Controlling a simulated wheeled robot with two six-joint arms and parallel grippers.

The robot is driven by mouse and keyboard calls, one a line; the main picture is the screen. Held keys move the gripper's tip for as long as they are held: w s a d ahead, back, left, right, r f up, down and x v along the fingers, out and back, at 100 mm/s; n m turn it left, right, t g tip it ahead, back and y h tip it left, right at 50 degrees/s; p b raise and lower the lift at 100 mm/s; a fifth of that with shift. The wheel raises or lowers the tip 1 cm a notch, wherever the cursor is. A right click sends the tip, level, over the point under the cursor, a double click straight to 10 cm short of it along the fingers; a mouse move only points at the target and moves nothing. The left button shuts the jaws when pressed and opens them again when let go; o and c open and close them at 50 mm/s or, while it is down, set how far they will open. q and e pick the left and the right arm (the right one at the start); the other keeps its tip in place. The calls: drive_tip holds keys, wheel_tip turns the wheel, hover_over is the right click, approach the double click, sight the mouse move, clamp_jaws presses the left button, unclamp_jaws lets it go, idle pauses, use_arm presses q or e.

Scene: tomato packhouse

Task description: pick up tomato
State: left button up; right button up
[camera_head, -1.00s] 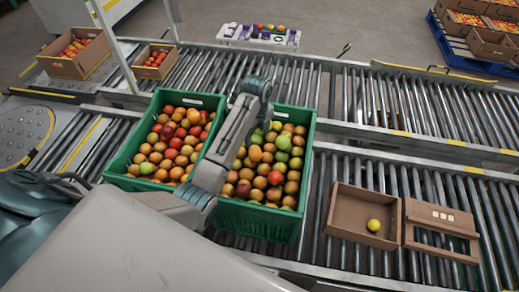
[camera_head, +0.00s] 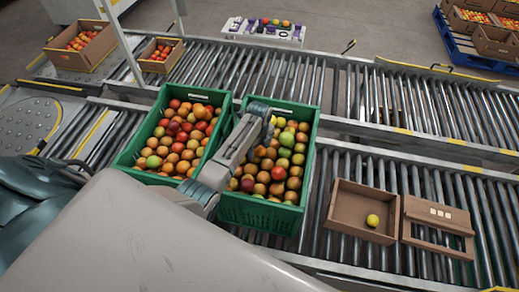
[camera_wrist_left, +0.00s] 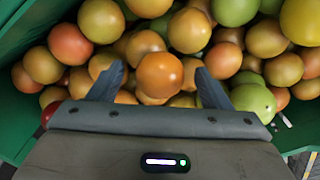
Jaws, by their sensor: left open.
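Many tomatoes, orange, red and green, fill two green crates side by side on the roller conveyor. My left arm reaches over the right crate (camera_head: 262,214). In the wrist view my left gripper (camera_wrist_left: 161,84) is open and points into the pile. An orange tomato (camera_wrist_left: 160,72) lies between its fingertips, and the jaws are not closed on it. A green tomato (camera_wrist_left: 253,101) lies beside the right finger. In the head view the fingertips are hidden behind my wrist. My right gripper is not in view.
The left green crate (camera_head: 131,152) stands beside my forearm. To the right, a cardboard box (camera_head: 345,225) holds one yellow tomato (camera_head: 373,221). An empty-looking cardboard carton (camera_head: 425,216) stands next to it. A second roller conveyor (camera_head: 330,85) runs behind.

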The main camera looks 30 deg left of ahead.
use_arm(q)
drive_tip(key=c, duration=0.8)
drive_tip(key=shift+r, duration=0.1)
